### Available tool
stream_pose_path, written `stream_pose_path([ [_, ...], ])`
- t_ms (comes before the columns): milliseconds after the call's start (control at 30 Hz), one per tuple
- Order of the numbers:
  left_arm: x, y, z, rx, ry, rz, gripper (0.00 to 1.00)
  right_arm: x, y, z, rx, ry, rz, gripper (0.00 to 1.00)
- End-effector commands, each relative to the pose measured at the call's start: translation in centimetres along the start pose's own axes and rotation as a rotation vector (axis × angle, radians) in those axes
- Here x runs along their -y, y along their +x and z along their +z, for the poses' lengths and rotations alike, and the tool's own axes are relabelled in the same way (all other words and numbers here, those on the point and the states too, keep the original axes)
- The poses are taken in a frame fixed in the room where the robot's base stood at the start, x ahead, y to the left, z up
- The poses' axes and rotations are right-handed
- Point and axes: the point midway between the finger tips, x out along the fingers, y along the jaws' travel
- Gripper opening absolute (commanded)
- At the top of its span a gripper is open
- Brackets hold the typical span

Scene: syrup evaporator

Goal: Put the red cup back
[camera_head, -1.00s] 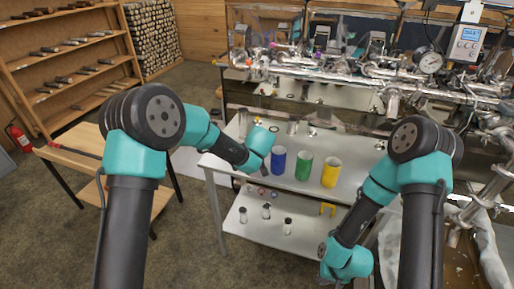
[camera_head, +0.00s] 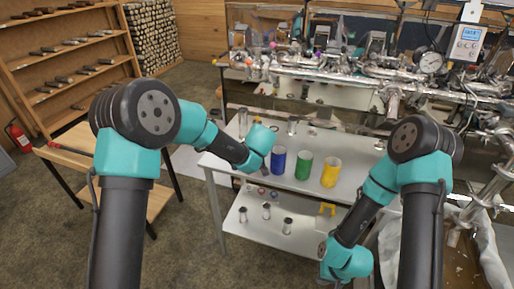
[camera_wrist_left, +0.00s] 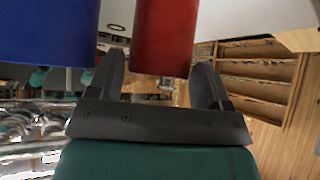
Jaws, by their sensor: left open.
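The red cup (camera_wrist_left: 166,35) shows in the left wrist view, between the two fingers of my left gripper (camera_wrist_left: 160,72). The fingers are open, with gaps beside the cup. The blue cup (camera_wrist_left: 45,30) is close by on the left of that view. In the head view my left gripper and the red cup are hidden behind my left wrist. The blue cup (camera_head: 278,160), green cup (camera_head: 303,165) and yellow cup (camera_head: 331,171) stand in a row on the white table. My right gripper (camera_head: 325,248) is low at the table's front right; its jaws are not clear.
The white table (camera_head: 235,168) has a lower shelf (camera_head: 255,236) with several small jars and a yellow bracket (camera_head: 327,209). Metal evaporator pipes (camera_head: 370,72) run behind it. A wooden bench (camera_head: 75,152) stands at the left.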

Motion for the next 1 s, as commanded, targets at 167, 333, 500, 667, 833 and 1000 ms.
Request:
stream_pose_path([
  [167, -0.1, -3.4, -0.1, -0.002, 0.000, 0.002, 0.72, 0.0, 0.0, 0.0, 0.000, 0.000, 0.000, 0.00],
  [333, 0.0, -6.6, -0.1, -0.002, -0.001, 0.001, 0.72, 0.0, 0.0, 0.0, 0.000, 0.000, 0.000, 0.00],
  [500, 0.0, -8.9, -0.1, -0.001, -0.001, 0.001, 0.72, 0.0, 0.0, 0.0, 0.000, 0.000, 0.000, 0.00],
  [667, -0.1, -9.8, 0.1, 0.000, 0.000, 0.001, 0.72, 0.0, 0.0, 0.0, 0.000, 0.000, 0.000, 0.00],
  [833, 0.0, -9.9, 0.1, 0.000, 0.000, 0.000, 0.72, 0.0, 0.0, 0.0, 0.000, 0.000, 0.000, 0.00],
  [1000, 0.0, -9.9, 0.0, 0.000, 0.000, 0.000, 0.72, 0.0, 0.0, 0.0, 0.000, 0.000, 0.000, 0.00],
])
